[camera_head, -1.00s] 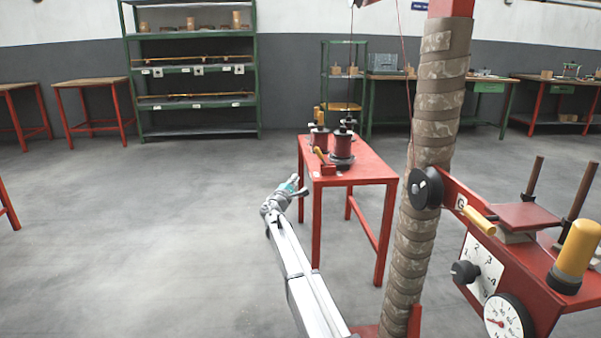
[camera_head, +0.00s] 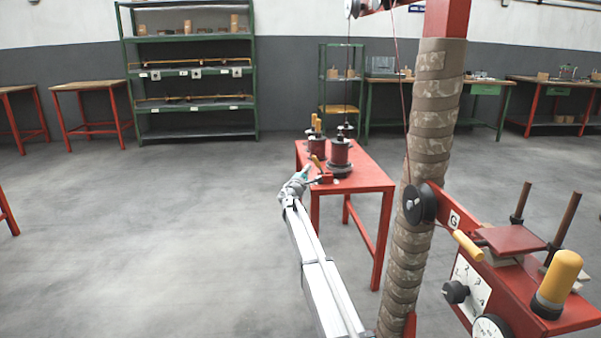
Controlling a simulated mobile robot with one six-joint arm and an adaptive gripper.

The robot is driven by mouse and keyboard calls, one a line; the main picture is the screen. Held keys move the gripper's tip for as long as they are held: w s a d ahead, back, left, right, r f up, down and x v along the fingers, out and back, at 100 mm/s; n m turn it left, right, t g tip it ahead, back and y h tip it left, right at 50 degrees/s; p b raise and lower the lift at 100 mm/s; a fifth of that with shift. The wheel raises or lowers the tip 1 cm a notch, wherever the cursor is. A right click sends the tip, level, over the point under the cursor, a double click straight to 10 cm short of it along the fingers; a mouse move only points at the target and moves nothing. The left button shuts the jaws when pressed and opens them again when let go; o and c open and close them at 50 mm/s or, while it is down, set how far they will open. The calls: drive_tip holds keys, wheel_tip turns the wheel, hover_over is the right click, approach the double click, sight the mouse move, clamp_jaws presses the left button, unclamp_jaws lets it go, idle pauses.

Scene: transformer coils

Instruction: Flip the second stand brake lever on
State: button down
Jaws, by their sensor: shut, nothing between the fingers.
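A yellow-handled lever (camera_head: 317,161) tilts up and to the left from a red bracket (camera_head: 327,178) at the near left of a red table (camera_head: 368,178). My gripper (camera_head: 306,171) is shut and empty, close beside the lever on its left; I cannot tell whether they touch. Two dark red spools stand on the table, one at the right (camera_head: 340,152) on a dark round base and one behind at the left (camera_head: 316,148). More yellow handles (camera_head: 317,125) show by the rear spool. I cannot tell which lever is the second stand's.
A wrapped column (camera_head: 425,135) rises right of the table. A red machine (camera_head: 520,295) at the right carries a dial, a knob and another yellow lever (camera_head: 467,245). A green shelf (camera_head: 195,135) stands at the back. The floor at left is clear.

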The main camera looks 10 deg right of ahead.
drive_tip(key=shift+w+d+r, duration=0.1)
drive_tip(key=shift+d+r, duration=0.15)
drive_tip(key=shift+d, duration=0.25)
